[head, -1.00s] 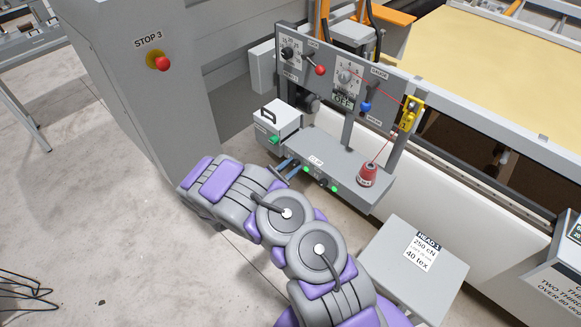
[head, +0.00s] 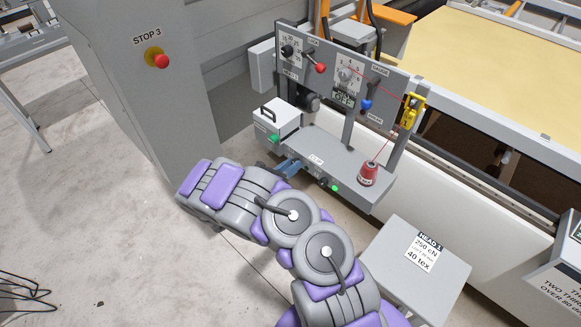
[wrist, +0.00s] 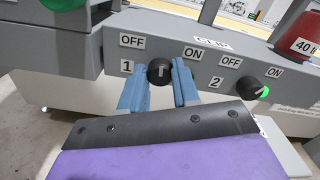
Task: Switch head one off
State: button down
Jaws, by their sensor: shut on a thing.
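The head one knob (wrist: 160,72) is a black round switch marked 1, with OFF at its left and ON at its right. Its pale pointer mark looks close to upright in the wrist view. My gripper (wrist: 161,84) has blue fingers, one on each side of this knob, and is shut on it. In the head view the gripper (head: 288,168) is at the front of the grey clip panel (head: 341,174), and knob one is hard to make out.
The head two knob (wrist: 258,88) is to the right, with a lit green lamp (head: 334,188). A red thread cone (head: 368,174) stands on the panel's right end. A white box (head: 276,117) is at its left. A red stop button (head: 161,61) is on the grey cabinet.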

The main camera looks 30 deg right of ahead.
jog(key=shift+w+a+n, duration=0.1)
jog(key=shift+n, duration=1.05)
jog(key=shift+w+a+n, duration=0.1)
jog(key=shift+n, duration=1.05)
jog(key=c, duration=0.8)
grip_release()
jog(key=v, duration=1.7)
jog(key=shift+s+a+p, duration=0.1)
jog(key=shift+a+p, duration=0.1)
jog(key=shift+p, duration=0.15)
